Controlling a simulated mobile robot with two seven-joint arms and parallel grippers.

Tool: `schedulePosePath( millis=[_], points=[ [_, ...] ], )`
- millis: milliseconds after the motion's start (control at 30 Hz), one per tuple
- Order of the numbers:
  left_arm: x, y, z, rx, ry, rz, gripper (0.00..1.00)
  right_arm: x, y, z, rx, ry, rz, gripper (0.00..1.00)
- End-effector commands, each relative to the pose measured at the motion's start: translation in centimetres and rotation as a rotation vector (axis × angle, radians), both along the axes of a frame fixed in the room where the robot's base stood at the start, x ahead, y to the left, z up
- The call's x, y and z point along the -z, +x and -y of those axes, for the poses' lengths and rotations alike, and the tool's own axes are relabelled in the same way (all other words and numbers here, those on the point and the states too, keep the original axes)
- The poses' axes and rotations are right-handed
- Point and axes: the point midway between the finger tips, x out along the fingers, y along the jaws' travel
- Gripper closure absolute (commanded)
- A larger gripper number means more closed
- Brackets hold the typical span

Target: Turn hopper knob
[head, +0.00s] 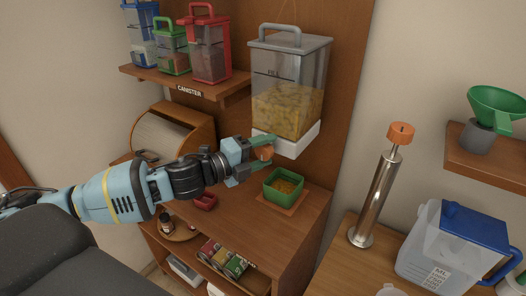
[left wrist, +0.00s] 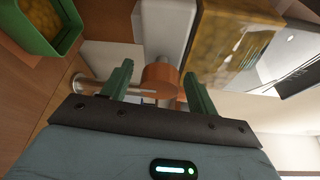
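The hopper (head: 290,85) is a clear wall-mounted bin with a grey lid, a white base and yellow pieces inside. Its orange-brown round knob (head: 264,153) is at the lower left of the base, and the knob also shows in the left wrist view (left wrist: 160,76). My left gripper (head: 268,152) has its green fingers on either side of the knob. In the left wrist view the fingers (left wrist: 159,72) are apart, with gaps beside the knob. A green box (head: 283,198) with yellow pieces stands below the hopper. My right gripper is not in view.
A shelf (head: 200,86) at upper left holds blue, green and red canisters. A bread box (head: 172,133) is behind my left arm. At right are a metal cylinder (head: 375,198) with an orange top, a blue-lidded container (head: 450,245) and a green funnel (head: 495,97).

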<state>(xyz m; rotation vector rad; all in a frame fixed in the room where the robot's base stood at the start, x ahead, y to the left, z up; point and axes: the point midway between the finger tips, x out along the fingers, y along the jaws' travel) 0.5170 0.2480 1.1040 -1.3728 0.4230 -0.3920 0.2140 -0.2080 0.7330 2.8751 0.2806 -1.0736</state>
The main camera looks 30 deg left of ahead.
Motion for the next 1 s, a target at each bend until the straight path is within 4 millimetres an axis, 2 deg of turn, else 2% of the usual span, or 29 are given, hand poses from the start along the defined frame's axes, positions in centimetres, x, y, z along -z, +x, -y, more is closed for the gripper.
schedulePosePath(
  millis=[367, 1000],
  points=[
    [0.1, -0.3, -0.2, -0.001, 0.0, -0.001, 0.41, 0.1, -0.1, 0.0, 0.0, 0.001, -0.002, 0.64],
    [-0.3, -5.2, -3.0, -0.001, 0.0, -0.001, 0.41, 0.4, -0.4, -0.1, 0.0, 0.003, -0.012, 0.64]
  ],
)
